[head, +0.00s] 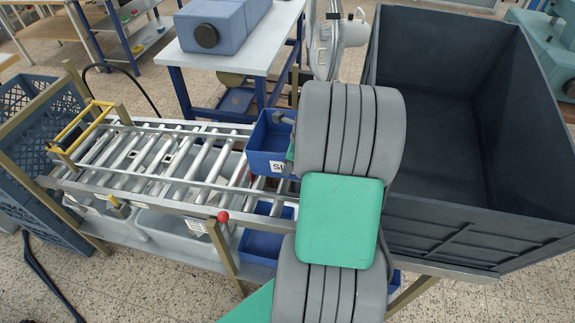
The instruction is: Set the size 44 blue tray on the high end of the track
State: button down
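The roller track (150,189) runs from a yellow frame at the left to behind my arm at the right. A blue tray (264,140) is at its right part, upright, with a white label on its front; only the first letters show, so its size cannot be read. My arm hides the tray's right side. A small grey part of my gripper (284,118) shows at the tray's upper right rim; the rest is hidden behind my arm. I cannot tell whether its fingers are shut on the tray, or whether the tray touches the rollers.
A yellow frame (80,128) crosses the track's left end. Blue trays (258,246) and grey bins (168,228) sit below the track. A red knob (223,216) is on the near rail. A large dark bin (475,235) stands right. The rollers left of the tray are clear.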

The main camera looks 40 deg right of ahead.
aim_at(293, 179)
jog(key=f+b, duration=0.1)
jog(key=f, duration=0.1)
jog(key=f+b, duration=0.1)
jog(key=f, duration=0.2)
jog(key=f+b, duration=0.1)
jog(key=f, duration=0.1)
jog(key=shift+s+d+f, duration=0.3)
jog(key=c, duration=1.5)
grip_release()
jog(key=shift+c, duration=0.2)
jog(key=shift+s+a, duration=0.1)
notch_tip(293, 179, up, 5)
jog(key=p, duration=0.4)
jog(key=shift+r, duration=2.45)
